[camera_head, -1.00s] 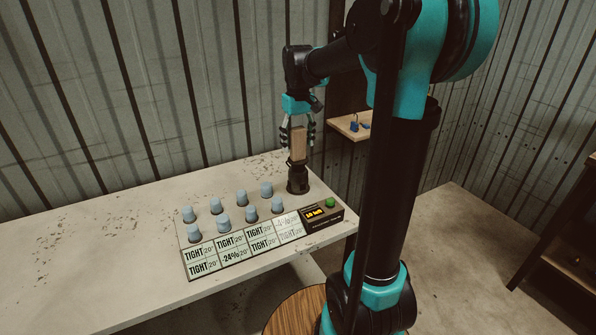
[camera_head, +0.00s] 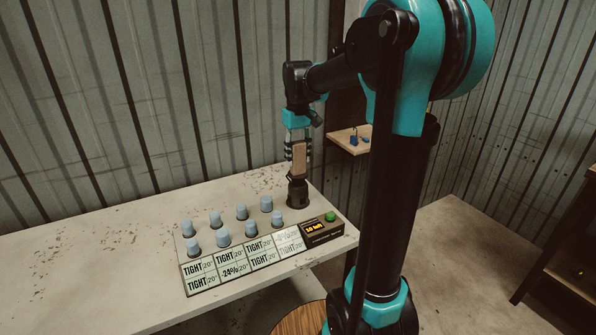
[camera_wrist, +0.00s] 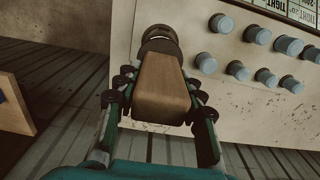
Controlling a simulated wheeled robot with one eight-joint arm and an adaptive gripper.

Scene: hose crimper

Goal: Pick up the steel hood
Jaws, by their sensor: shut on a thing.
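A dark, round metal piece (camera_head: 298,193) with a brown wooden grip (camera_head: 299,159) stands upright at the back right of the table. It looks like the steel hood, though no label shows. My gripper (camera_head: 299,148) points down from above, with its fingers shut on both sides of the wooden grip. In the wrist view, the wooden grip (camera_wrist: 162,88) lies between the fingers of my gripper (camera_wrist: 158,92). The dark ring-shaped metal end (camera_wrist: 160,42) shows beyond it. The metal piece appears to rest on the table.
A display box (camera_head: 313,227) with a green button (camera_head: 330,216) is in front. The table (camera_head: 90,265) is bare at left. A small wooden shelf (camera_head: 343,143) is behind.

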